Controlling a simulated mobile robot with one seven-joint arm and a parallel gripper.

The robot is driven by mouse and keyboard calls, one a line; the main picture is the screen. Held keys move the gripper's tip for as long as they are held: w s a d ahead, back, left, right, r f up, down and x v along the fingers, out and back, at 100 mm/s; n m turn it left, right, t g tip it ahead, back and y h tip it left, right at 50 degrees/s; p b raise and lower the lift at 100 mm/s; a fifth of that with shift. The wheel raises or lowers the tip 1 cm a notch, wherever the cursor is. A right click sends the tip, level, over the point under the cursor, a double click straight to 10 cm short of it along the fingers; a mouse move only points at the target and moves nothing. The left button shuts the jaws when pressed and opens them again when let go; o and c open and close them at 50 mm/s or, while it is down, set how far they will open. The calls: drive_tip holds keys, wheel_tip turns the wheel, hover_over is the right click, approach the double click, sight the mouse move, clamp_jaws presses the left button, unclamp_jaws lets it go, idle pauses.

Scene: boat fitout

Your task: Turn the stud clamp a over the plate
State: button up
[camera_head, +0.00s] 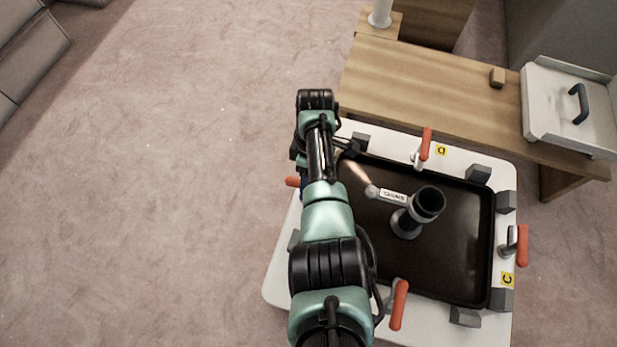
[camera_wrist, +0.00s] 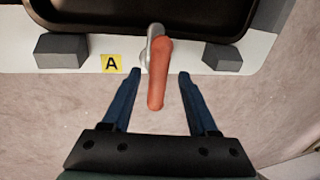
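Stud clamp a has an orange handle (camera_wrist: 158,85) and a grey metal arm (camera_wrist: 154,40) beside the yellow A label (camera_wrist: 112,63). Its handle points outward from the white frame, away from the dark plate (camera_wrist: 90,12). My gripper (camera_wrist: 160,74) is open, with one blue finger on each side of the handle and a visible gap on both sides. In the head view, only the orange handle end (camera_head: 292,182) shows to the left of my arm, which hides the rest of the clamp and my gripper. The dark plate (camera_head: 465,235) lies in the white frame (camera_head: 275,285).
Other orange-handled clamps sit at the far (camera_head: 426,145), right (camera_head: 522,246) and near (camera_head: 398,305) sides. Grey blocks surround the plate. A black cylindrical fitting (camera_head: 428,203) stands on it. A wooden bench (camera_head: 430,85) lies behind. Carpet (camera_head: 160,200) at left is clear.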

drive_tip(key=shift+d, duration=0.1)
wheel_tip(320, 180, up, 13)
drive_tip(key=w+p, duration=0.2)
drive_tip(key=p, duration=0.4)
drive_tip(key=shift+w+d+f, duration=0.15)
drive_tip(key=shift+w+d, duration=0.1)
drive_tip(key=shift+d, duration=0.1)
